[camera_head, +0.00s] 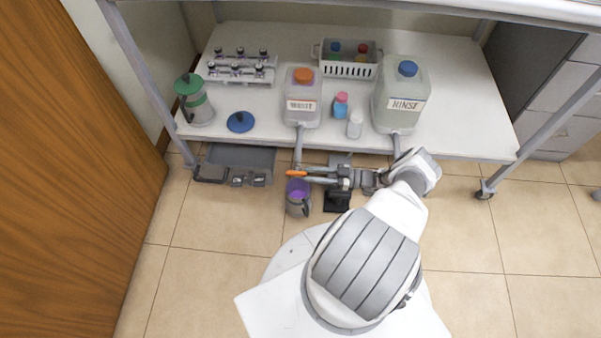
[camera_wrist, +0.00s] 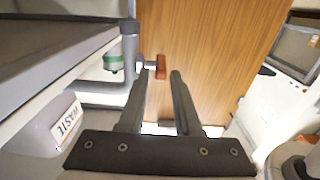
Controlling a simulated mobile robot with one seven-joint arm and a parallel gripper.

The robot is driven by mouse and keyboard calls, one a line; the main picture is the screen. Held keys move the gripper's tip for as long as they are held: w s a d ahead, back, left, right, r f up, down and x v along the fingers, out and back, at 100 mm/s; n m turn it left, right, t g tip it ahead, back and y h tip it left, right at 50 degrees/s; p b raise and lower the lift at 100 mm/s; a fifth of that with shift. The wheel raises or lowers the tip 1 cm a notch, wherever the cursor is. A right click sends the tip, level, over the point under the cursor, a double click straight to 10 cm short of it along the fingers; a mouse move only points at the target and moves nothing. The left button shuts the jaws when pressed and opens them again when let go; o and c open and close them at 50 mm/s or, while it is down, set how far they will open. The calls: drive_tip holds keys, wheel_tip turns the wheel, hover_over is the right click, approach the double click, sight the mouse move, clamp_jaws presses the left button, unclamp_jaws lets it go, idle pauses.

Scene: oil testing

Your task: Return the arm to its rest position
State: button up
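My white arm reaches forward from the bottom of the head view, bent at the wrist below the shelf's front edge. My gripper (camera_head: 312,175) points left, close to the orange handle (camera_head: 296,173) at the end of the waste container's grey pipe. In the wrist view, the two fingers of my gripper (camera_wrist: 168,78) are apart, with a clear gap between them. The orange handle (camera_wrist: 160,68) shows by the fingertips; I cannot tell whether they touch it. The waste container (camera_head: 302,107) has an orange cap and stands on the shelf.
A grey mug with purple inside (camera_head: 298,197) sits just below my gripper. The shelf (camera_head: 270,128) holds a rinse container (camera_head: 402,95), small bottles, a white basket (camera_head: 349,70), a vial rack and a green-lidded jar (camera_head: 193,101). A wooden door (camera_head: 75,170) stands left.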

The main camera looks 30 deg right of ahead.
drive_tip(key=shift+v, duration=0.95)
